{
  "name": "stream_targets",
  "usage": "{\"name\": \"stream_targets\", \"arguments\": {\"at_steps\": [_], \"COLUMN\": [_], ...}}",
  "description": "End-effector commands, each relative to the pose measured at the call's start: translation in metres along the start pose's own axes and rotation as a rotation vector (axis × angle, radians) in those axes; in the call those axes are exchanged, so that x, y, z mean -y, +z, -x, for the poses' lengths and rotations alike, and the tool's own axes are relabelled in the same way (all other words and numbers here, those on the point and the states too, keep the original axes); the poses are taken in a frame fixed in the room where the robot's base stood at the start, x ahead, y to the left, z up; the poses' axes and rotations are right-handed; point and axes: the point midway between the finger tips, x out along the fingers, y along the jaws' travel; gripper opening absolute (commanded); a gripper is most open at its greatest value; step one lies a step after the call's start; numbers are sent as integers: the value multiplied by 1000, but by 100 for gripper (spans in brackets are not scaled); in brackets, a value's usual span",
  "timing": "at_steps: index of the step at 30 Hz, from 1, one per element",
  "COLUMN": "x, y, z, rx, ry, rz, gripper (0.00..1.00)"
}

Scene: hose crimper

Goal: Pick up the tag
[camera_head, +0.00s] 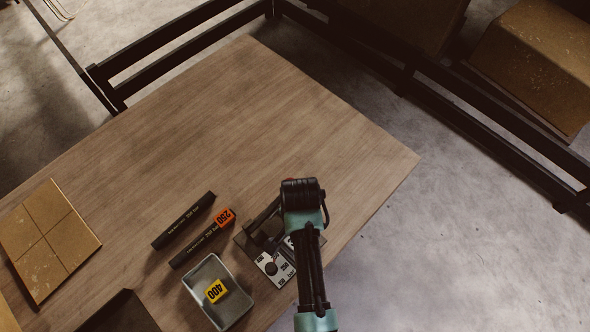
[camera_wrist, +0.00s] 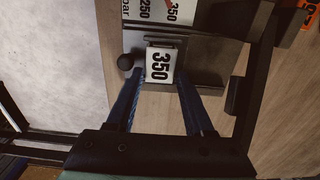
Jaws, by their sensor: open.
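A yellow tag marked 400 (camera_head: 215,291) lies in the grey tray (camera_head: 241,308) in the head view. An orange tag marked 250 (camera_head: 225,217) sits at the end of a black hose (camera_head: 193,252); an orange edge also shows at the wrist view's right (camera_wrist: 308,17). A white piece marked 350 (camera_wrist: 160,65) sits on the dark metal device in the wrist view. My gripper (camera_wrist: 160,78) is open, its blue fingers either side of this white piece. Contact cannot be told. In the head view my arm partly hides the device.
The device has a white scale plate (camera_wrist: 152,10) and a round black knob (camera_wrist: 125,62). A second black hose (camera_head: 183,221) lies on the wooden table (camera_head: 240,120). The table's upper part is clear.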

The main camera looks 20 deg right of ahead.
Motion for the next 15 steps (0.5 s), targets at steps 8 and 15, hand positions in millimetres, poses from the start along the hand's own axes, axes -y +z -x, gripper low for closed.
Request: {"name": "stream_targets", "arguments": {"at_steps": [8,15], "x": [0,0], "y": [0,0], "z": [-9,-9], "rx": [0,0], "ry": [-1,0], "rz": [0,0], "gripper": [52,26]}}
